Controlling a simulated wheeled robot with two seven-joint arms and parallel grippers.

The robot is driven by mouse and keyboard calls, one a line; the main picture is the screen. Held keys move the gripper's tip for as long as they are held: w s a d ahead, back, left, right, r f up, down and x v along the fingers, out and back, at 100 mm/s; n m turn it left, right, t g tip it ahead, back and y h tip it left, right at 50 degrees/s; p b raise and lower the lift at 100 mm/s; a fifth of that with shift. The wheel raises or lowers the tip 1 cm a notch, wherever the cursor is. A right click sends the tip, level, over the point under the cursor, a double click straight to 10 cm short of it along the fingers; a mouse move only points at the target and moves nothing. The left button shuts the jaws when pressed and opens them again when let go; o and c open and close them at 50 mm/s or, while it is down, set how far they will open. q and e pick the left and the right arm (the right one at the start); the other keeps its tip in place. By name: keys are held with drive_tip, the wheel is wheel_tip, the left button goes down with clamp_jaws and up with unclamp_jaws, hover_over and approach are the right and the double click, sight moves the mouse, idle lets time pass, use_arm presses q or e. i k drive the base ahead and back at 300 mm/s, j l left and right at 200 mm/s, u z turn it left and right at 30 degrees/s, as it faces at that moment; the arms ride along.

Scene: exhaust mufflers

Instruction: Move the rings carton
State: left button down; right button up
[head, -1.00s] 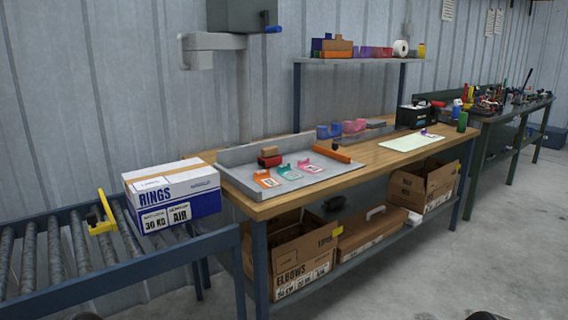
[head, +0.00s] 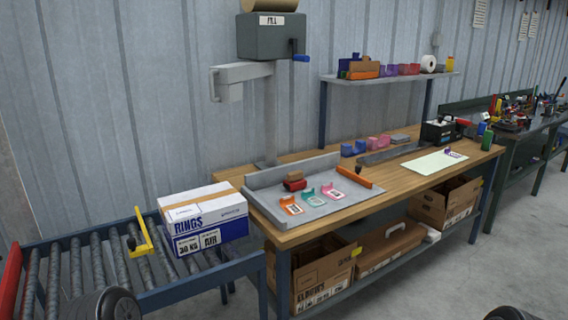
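The rings carton (head: 203,217) is a closed white and blue box with tan tape on top, printed RINGS, 30 KG and AIR. It sits upright at the right end of the roller conveyor (head: 166,293), close to the workbench. A yellow bracket (head: 143,236) stands on the conveyor just left of the carton. Nothing holds the carton. Dark rounded parts, which seem to be of my arms, show at the bottom left and bottom right edges. No gripper fingers are in view.
A wooden workbench (head: 405,183) with a grey tray (head: 335,209) adjoins the conveyor on the right. A grey post with a box-shaped dispenser (head: 271,42) rises behind the bench. The rollers left of the bracket are clear. Floor is free at right.

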sight(196, 220)
drive_tip(key=i+j+z, duration=0.4)
drive_tip(key=i+j, duration=0.2)
drive_tip(key=i, duration=0.15)
drive_tip(key=i+j+z, duration=0.45)
drive_tip(key=i+j, duration=0.25)
drive_tip(key=j, duration=0.1)
